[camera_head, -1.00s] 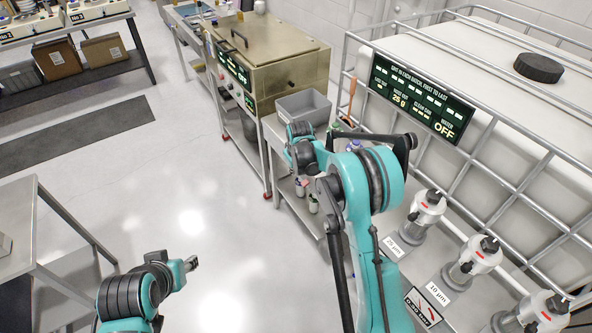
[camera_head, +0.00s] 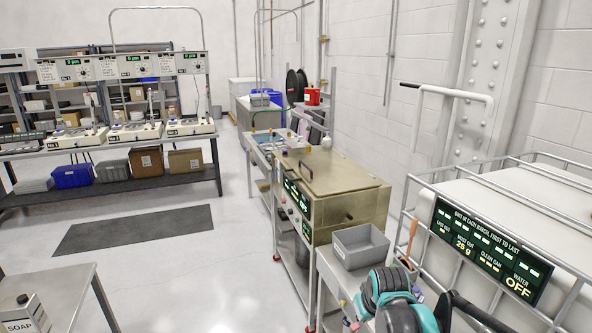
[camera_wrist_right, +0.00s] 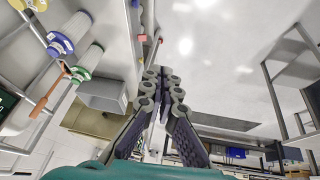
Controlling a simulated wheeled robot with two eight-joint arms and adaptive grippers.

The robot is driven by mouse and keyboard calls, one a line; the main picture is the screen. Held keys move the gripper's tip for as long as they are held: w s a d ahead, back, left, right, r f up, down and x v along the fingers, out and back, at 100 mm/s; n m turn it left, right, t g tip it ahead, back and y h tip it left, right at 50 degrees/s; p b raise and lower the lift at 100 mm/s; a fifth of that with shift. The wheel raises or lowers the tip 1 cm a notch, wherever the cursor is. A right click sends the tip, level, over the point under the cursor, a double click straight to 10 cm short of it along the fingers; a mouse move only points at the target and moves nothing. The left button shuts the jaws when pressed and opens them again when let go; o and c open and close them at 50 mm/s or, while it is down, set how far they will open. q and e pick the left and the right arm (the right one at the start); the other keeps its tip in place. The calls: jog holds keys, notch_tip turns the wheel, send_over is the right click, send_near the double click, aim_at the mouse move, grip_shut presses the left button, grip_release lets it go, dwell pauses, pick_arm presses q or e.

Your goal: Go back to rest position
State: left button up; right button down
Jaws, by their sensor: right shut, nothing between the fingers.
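My right gripper (camera_wrist_right: 162,85) shows in the right wrist view, with its two dark linked fingers together and nothing between them. Floor and furniture show beyond it, and that picture appears upside down. In the head view only a teal and dark part of my right arm (camera_head: 395,298) shows at the bottom right, in front of the side table; its fingers cannot be made out there. My left arm and gripper are out of view.
A grey bin (camera_head: 360,246) stands on the side table, beside a brass-coloured cabinet (camera_head: 330,185). A caged white tank (camera_head: 480,215) with a display board (camera_head: 487,250) is at the right. A soap bottle (camera_head: 25,313) stands at the lower left. The middle floor (camera_head: 185,285) is clear.

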jog(key=s+m+t, duration=0.2)
jog(key=s, duration=1.8)
jog(key=shift+s+d+f, duration=0.2)
jog(key=shift+s+f, duration=0.1)
